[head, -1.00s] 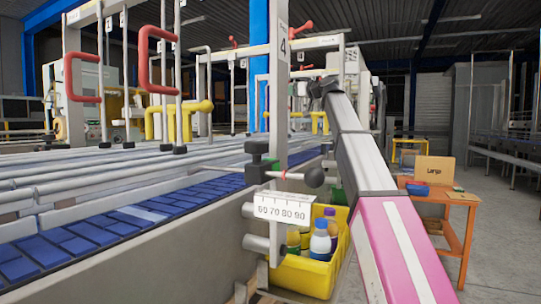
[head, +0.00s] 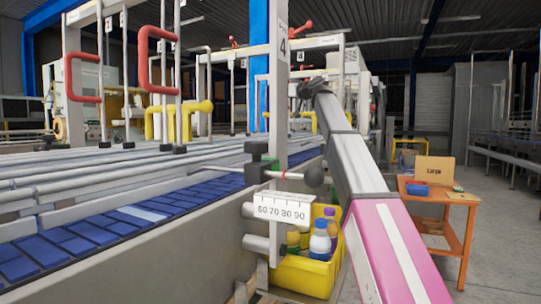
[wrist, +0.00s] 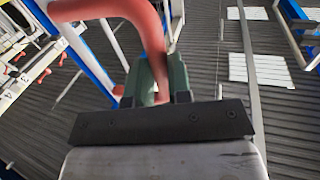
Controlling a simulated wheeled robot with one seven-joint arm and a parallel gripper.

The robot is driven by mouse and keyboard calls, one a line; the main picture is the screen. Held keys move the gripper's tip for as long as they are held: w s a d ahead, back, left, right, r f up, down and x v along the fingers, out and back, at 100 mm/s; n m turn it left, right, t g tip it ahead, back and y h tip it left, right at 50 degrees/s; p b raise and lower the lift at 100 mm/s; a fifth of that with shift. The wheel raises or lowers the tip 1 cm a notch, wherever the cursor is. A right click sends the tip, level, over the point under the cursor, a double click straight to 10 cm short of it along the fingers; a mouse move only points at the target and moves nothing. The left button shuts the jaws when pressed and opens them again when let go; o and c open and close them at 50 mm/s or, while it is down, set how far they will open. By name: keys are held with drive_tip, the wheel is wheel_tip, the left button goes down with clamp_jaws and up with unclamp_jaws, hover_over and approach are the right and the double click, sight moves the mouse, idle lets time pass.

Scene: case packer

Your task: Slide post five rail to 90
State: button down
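My gripper shows in the wrist view (wrist: 157,82), with dark green fingers standing apart beyond a black plate. A thick red curved bar (wrist: 140,30) comes down from the upper left and ends between the fingers; I cannot tell whether they press on it. In the head view my arm hides the gripper. The nearest post (head: 281,95) bears the number 4 and a white scale plate (head: 283,208) reading 60 70 80 90. A black clamp (head: 262,165) and a round black knob (head: 314,177) sit above the scale. I cannot make out a number five on any post.
Blue-slatted conveyor (head: 75,245) and grey guide rails (head: 100,180) run along the left. An orange table (head: 455,196) with a "Large" card (head: 434,170) stands right. Red hooped handles (head: 157,60) hang upper left. Floor at right is open.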

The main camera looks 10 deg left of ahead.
drive_tip(key=shift+s+d, duration=0.35)
drive_tip(key=shift+d, duration=0.55)
idle(0.7)
drive_tip(key=c, duration=0.9)
unclamp_jaws()
drive_tip(key=shift+d, duration=0.1)
drive_tip(key=v, duration=0.6)
drive_tip(key=shift+s+d, duration=0.3)
drive_tip(key=shift+d, duration=0.1)
